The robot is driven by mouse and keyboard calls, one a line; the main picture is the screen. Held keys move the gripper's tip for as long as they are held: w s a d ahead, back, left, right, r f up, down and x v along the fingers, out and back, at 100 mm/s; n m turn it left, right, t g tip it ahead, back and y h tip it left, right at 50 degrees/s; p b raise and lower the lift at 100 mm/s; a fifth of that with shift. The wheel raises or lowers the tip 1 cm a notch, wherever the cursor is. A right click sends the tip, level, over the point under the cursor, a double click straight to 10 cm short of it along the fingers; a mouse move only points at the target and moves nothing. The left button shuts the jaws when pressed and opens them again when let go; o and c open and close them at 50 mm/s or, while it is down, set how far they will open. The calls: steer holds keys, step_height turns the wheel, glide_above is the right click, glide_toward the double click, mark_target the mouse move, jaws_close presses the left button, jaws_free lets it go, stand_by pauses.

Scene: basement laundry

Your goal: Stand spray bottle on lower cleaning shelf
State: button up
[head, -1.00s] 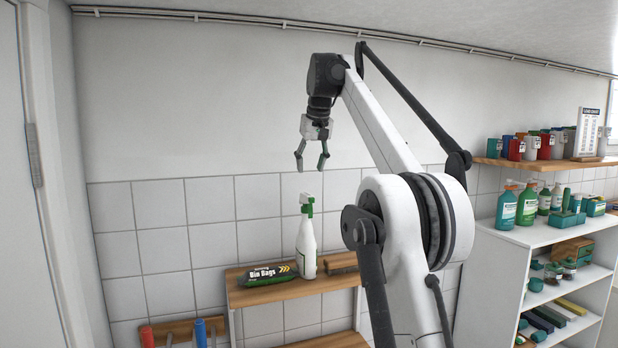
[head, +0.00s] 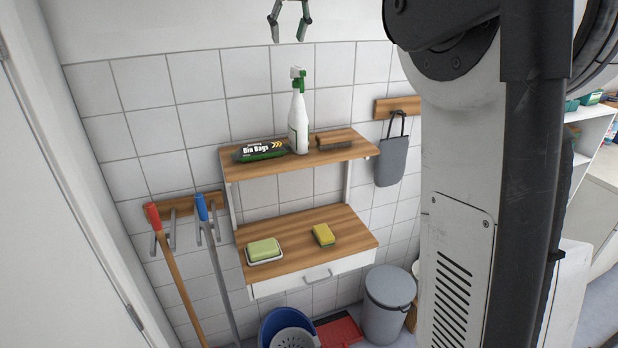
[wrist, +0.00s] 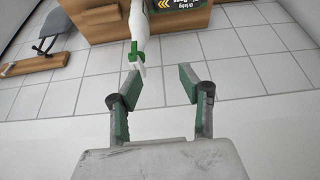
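The spray bottle (head: 298,122) is white with a green and white trigger head. It stands upright on the upper wooden shelf (head: 350,150), between the bin bags and a brush. The lower shelf (head: 290,235) is wooden, with a white drawer front below it. My gripper (head: 288,38) is open and empty above the bottle's head, apart from it; only its fingers show at the top of the head view. In the wrist view my gripper (wrist: 155,77) has its fingers spread, and the bottle (wrist: 139,25) shows beyond them, a little left of centre.
A black bin bags pack (head: 262,150) lies left of the bottle, a brush (head: 335,138) right. The lower shelf holds a green soap on a dish (head: 264,250) and a yellow sponge (head: 323,235), with bare wood around them. Long-handled tools (head: 205,215) hang at left.

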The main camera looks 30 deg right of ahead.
steer(key=s+a+f, duration=0.4)
steer(key=s+f, duration=0.3)
steer(key=s, duration=0.2)
steer(key=s+a+f+t, duration=0.1)
steer(key=s+a+f, duration=0.3)
steer(key=s+f, duration=0.3)
steer(key=s+a+f, duration=0.4)
steer(key=s+f, duration=0.3)
steer(key=s, duration=0.5)
steer(key=shift+s+n, duration=0.35)
steer(key=shift+n, duration=0.05)
steer(key=shift+o, duration=0.6)
steer(key=s+a+f, duration=0.2)
steer(key=s+f, duration=0.7)
steer(key=f, duration=0.2)
steer(key=shift+f+t+y, duration=0.2)
steer(key=shift+t+y, duration=0.1)
steer(key=shift+t, duration=0.1)
steer(key=o, duration=0.6)
steer(key=shift+s+f, duration=0.15)
steer(key=shift+f, duration=0.05)
